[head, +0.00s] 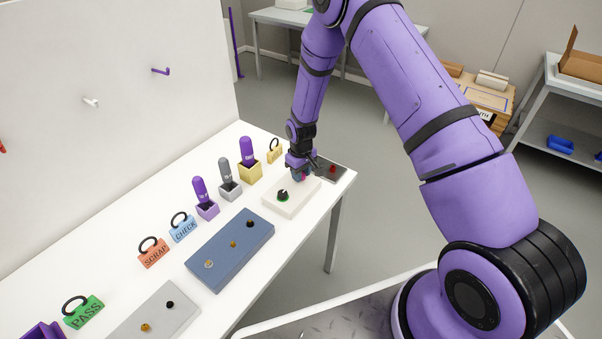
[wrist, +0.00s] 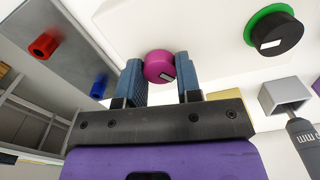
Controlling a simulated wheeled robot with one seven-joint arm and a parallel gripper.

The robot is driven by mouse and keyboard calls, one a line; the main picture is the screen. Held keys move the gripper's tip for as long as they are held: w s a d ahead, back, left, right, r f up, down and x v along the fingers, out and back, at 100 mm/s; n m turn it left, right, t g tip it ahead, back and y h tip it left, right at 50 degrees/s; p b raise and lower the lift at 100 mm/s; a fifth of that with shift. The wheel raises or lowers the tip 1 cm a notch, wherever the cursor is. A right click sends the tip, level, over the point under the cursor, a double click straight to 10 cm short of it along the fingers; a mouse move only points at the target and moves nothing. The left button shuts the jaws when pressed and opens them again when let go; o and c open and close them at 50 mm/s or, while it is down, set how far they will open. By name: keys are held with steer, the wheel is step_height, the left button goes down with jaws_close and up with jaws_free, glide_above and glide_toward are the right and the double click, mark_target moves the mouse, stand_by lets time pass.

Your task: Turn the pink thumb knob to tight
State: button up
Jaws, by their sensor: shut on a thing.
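The pink thumb knob (wrist: 158,64) is a round knob with a small pale mark on its face. It sits on the white block (head: 281,206) near the far end of the bench. My gripper (wrist: 161,76) is shut on it, with a blue pad on either side. In the head view my gripper (head: 301,174) reaches down over the block and hides most of the knob. Any marks around the knob are not readable.
A black knob with a green ring (wrist: 278,33) is on the same block. A grey plate (head: 331,171) with red and blue parts lies beyond. Purple and grey handled tools in small boxes (head: 229,191) stand along the left. A blue panel (head: 231,248) lies nearer.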

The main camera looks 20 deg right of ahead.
steer(key=m, duration=0.6)
steer(key=shift+w+r, duration=0.1)
steer(key=m, duration=0.6)
steer(key=shift+m, duration=0.4)
steer(key=m, duration=1.1)
steer(key=shift+m, duration=0.4)
steer(key=o, duration=0.9)
steer(key=shift+o, duration=0.2)
step_height(320, 180, up, 11)
